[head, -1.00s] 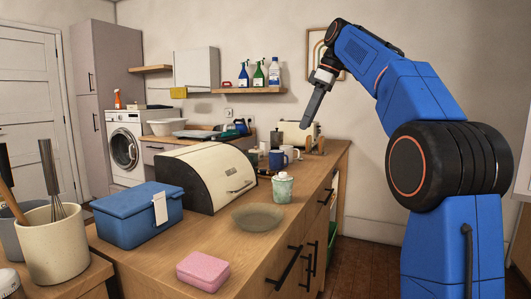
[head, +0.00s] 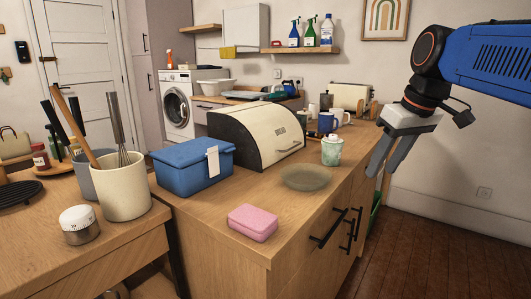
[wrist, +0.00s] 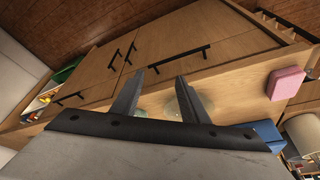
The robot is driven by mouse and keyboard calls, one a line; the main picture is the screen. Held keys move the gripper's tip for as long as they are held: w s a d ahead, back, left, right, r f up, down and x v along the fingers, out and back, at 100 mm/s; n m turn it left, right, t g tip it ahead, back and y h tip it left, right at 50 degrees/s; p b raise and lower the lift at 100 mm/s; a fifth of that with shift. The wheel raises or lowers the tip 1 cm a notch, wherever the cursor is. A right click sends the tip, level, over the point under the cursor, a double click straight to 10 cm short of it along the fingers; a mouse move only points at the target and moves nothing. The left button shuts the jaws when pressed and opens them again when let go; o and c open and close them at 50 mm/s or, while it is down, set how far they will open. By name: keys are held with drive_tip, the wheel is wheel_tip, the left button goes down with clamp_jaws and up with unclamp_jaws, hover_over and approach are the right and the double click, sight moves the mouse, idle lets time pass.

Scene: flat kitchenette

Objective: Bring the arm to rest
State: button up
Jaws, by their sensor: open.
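My gripper (head: 384,160) hangs from my blue arm at the right of the head view, beside the counter's right edge, with its grey fingers pointing down. In the wrist view my gripper (wrist: 158,92) shows two fingers spread apart with nothing held between them. Behind the fingers in the wrist view are the wooden counter fronts with black handles (wrist: 178,58). No object touches the fingers in either view.
The wooden counter (head: 215,210) carries a pink box (head: 253,222), a blue box (head: 188,168), a cream bread bin (head: 270,138), a green-white jar (head: 331,150) and a shallow bowl (head: 306,178). A utensil crock (head: 123,188) stands at left. The floor (head: 430,245) at right is clear.

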drive_tip(key=s+f+m, duration=0.2)
drive_tip(key=s+f, duration=0.7)
drive_tip(key=f, duration=0.3)
drive_tip(key=s+d+f+m+t+h, duration=0.1)
drive_tip(key=s+f+m, duration=0.1)
drive_tip(key=s+f, duration=0.7)
wheel_tip(320, 180, down, 4)
drive_tip(key=shift+d+r+h, duration=0.2)
drive_tip(key=shift+d+h, duration=0.1)
